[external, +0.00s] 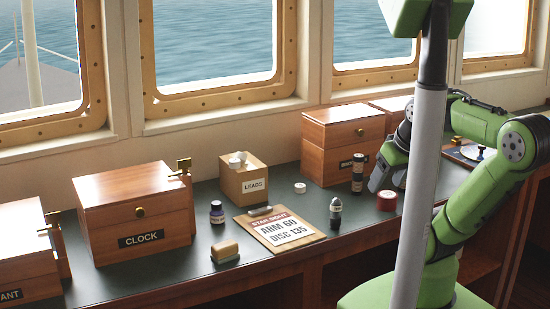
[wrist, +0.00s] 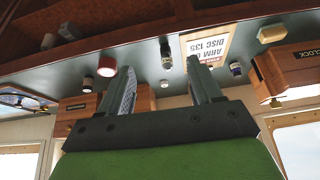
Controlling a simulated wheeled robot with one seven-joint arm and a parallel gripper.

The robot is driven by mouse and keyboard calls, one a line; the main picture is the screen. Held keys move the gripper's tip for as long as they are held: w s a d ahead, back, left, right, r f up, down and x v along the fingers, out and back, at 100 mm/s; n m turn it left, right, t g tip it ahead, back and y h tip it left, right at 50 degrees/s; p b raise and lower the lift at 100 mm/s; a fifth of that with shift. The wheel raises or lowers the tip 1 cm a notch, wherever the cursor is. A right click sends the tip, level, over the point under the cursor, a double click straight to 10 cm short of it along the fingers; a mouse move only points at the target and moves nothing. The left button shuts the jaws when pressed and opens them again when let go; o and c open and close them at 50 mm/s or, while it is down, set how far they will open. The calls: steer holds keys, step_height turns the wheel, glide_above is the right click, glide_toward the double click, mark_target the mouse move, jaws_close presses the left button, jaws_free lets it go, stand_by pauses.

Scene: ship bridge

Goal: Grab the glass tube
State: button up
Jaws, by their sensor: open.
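No thing is plainly a clear glass tube, so I cannot tell for certain which one it is. A small upright round-topped vial (external: 336,212) with a pale label stands right of the clipboard; in the wrist view it shows as a dark greenish cylinder (wrist: 166,54). My gripper (external: 388,168) is above the bench at the right. In the wrist view my gripper (wrist: 158,66) is open, with nothing held between its fingers.
A red roll (external: 386,200) stands close to my gripper. A clipboard (external: 306,240), ink bottle (external: 217,212), wooden-backed block (external: 225,251), white cap (external: 300,187) and LEADS box (external: 241,185) share the bench. Wooden boxes, including CLOCK (external: 140,219), line the window side.

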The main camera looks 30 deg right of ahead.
steer(key=w+f+m+g+y, duration=0.2)
steer(key=w+f+m+g, duration=0.2)
steer(key=w+f+m, duration=0.15)
steer(key=m+t+y, duration=1)
steer(key=m+y, duration=0.2)
steer(key=m, duration=0.9)
glide_toward(335, 213)
steer(key=shift+n, duration=0.25)
steer(key=x, duration=0.4)
steer(key=w+x, duration=0.1)
steer(key=x, duration=0.3)
steer(key=d+x, duration=0.1)
steer(key=x, duration=0.3)
steer(key=shift+w+f+b, duration=0.15)
steer(key=shift+f+b, duration=0.1)
steer(key=shift+b, duration=0.15)
steer(key=shift+d, duration=0.1)
steer(key=shift+c, duration=0.4)
steer(key=c, duration=1)
